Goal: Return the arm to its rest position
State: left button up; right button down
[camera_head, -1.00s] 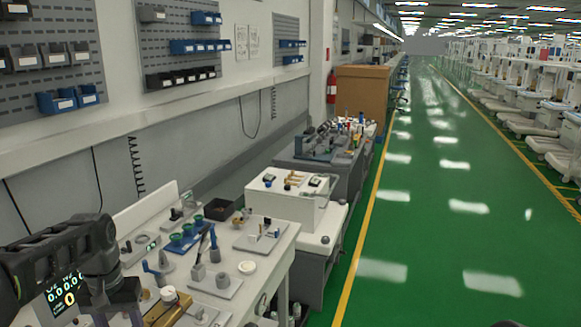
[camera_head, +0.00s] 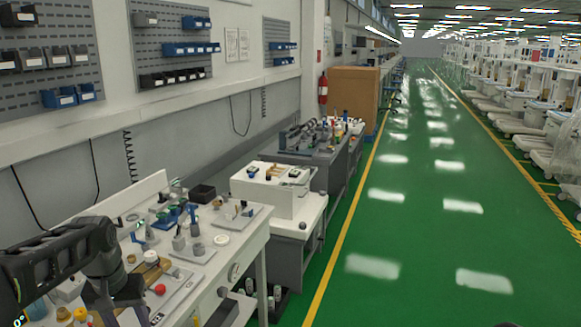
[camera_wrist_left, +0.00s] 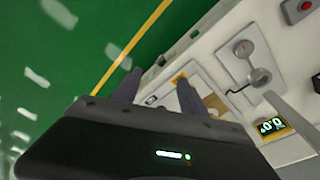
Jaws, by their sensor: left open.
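My left arm, dark grey, comes in from the left edge of the head view. Its gripper (camera_head: 118,312) points down at the bottom left, in front of or over the near end of the white workbench (camera_head: 247,252). In the left wrist view the two dark fingers of this gripper (camera_wrist_left: 157,88) stand apart with nothing gripped between them. Behind them show the bench edge, a yellow part and the green floor. How high the fingers are over the bench is hard to tell. My right gripper is not in view.
The workbench carries fixtures, a red ball (camera_head: 160,289) and a black bin (camera_head: 201,193). A white cabinet (camera_head: 272,198) and grey bench (camera_head: 312,158) stand beyond. Green floor (camera_head: 400,240) to the right is clear. Carts (camera_head: 545,125) line the far right.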

pick_arm(q)
jog(key=w+d+f+m+t+h, duration=0.1)
jog(key=w+d+f+t+h, duration=0.3)
jog(key=d+f, duration=0.95)
jog(key=s+d+f+g, duration=0.1)
jog(key=s+d+f, duration=0.4)
jog(key=f, duration=0.3)
jog(key=s+d+f, duration=0.4)
jog(key=f, duration=0.4)
jog(key=s+d+f+g, duration=0.2)
jog(key=s+d+f, duration=0.1)
jog(key=s, duration=0.6)
jog(key=s+d+f+g, duration=0.1)
jog(key=s+d+f, duration=0.3)
jog(key=s, duration=0.6)
jog(key=shift+f+g, duration=0.25)
jog(key=shift+g, duration=0.15)
jog(key=shift+d, duration=0.1)
